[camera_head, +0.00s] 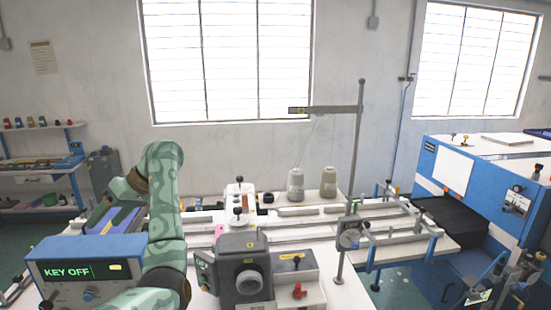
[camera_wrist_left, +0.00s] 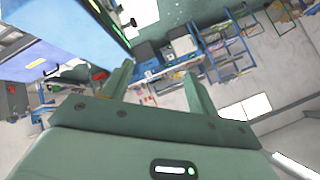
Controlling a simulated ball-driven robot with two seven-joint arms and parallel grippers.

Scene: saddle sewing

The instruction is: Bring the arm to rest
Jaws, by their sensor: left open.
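My left arm (camera_head: 166,205), in green camouflage pattern, rises from the lower left of the head view and bends at its top. Its gripper cannot be made out clearly there. In the left wrist view my left gripper (camera_wrist_left: 158,72) has its two green fingers wide apart, with nothing between them. That view is strongly tilted and shows the room beyond the fingers. My right gripper is not in view.
A blue box reading KEY OFF (camera_head: 85,268) stands close to my left arm. A sewing machine head (camera_head: 240,265), thread cones (camera_head: 296,186) and a tall metal post (camera_head: 355,170) occupy the bench. A blue machine (camera_head: 480,195) stands at right.

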